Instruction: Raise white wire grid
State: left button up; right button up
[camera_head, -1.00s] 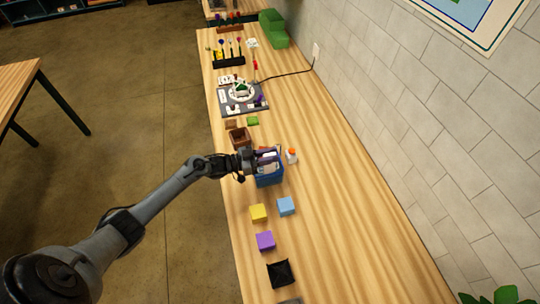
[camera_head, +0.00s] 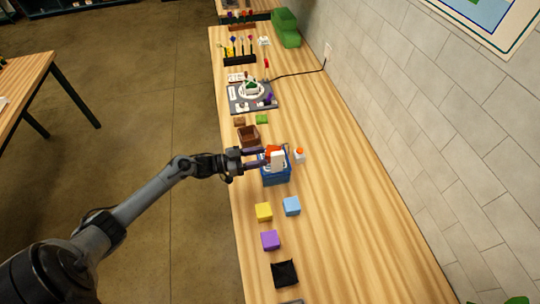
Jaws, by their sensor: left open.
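A blue bin (camera_head: 276,176) stands on the wooden bench near the middle of the picture. A white flat piece (camera_head: 278,161) shows upright at its top, with an orange-red piece (camera_head: 271,151) beside it. The pieces are too small to tell whether the white one is the wire grid. My left gripper (camera_head: 266,157) is open at the bin's left side, its two purplish fingers pointing right toward these pieces. Whether the fingers touch or straddle them I cannot tell. My right gripper is out of view.
A white bottle with an orange cap (camera_head: 299,156) stands right of the bin. A brown box (camera_head: 249,136) is behind the gripper. Yellow (camera_head: 264,212), light blue (camera_head: 291,206) and purple (camera_head: 270,240) blocks and a black tray (camera_head: 285,273) lie in front. The bench's right side is clear.

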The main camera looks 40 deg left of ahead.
pick_arm(q)
jog(key=v, duration=0.3)
jog(key=shift+s+a, duration=0.15)
jog(key=shift+s, duration=0.1)
